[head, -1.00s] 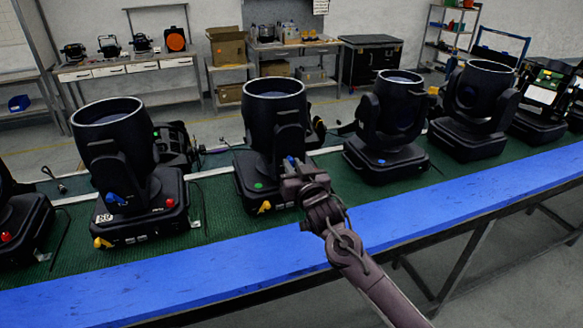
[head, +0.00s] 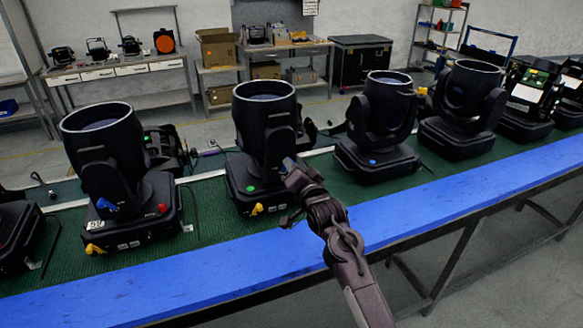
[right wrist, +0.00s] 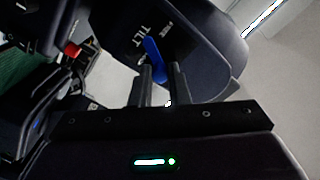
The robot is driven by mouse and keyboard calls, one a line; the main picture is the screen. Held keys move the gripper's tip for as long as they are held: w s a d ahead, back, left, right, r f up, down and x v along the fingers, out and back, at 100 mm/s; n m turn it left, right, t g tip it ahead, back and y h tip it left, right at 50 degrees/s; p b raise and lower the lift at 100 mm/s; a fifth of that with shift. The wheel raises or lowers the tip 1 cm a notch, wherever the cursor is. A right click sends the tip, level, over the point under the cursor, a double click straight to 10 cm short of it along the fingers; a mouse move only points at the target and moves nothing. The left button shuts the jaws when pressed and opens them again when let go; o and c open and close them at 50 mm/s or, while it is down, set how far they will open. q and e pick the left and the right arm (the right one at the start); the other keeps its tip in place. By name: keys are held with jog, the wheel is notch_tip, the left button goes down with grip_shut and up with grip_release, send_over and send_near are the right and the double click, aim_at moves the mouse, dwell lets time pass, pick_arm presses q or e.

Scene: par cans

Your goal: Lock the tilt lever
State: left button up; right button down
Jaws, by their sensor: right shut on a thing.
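The moving-head light (head: 264,108) at centre stands upright on the green bench mat, its barrel pointing up. Its blue tilt lever (right wrist: 153,55) shows in the right wrist view beside printed "TILT" and "FREE" marks. My right gripper (head: 289,165) is at the near side of this light's yoke. In the right wrist view my right gripper (right wrist: 160,78) is shut on the lever's lower part, one finger on each side. In the head view the gripper mostly hides the lever. My left gripper is not in view.
A similar light (head: 112,165) with a blue lever (head: 106,205) stands to the left, and another light (head: 379,125) to the right. A yellow lever (head: 257,209) is on the centre light's base. The blue bench edge (head: 230,260) is clear in front.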

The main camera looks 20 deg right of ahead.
jog(key=shift+f, duration=0.1)
dwell(0.5)
jog(key=c, duration=1.4)
grip_release()
jog(key=shift+d, duration=0.1)
jog(key=shift+s, duration=0.1)
jog(key=s+b, duration=0.3)
jog(key=s, duration=0.4)
jog(key=shift+s+d, duration=0.15)
jog(key=shift+s, duration=0.15)
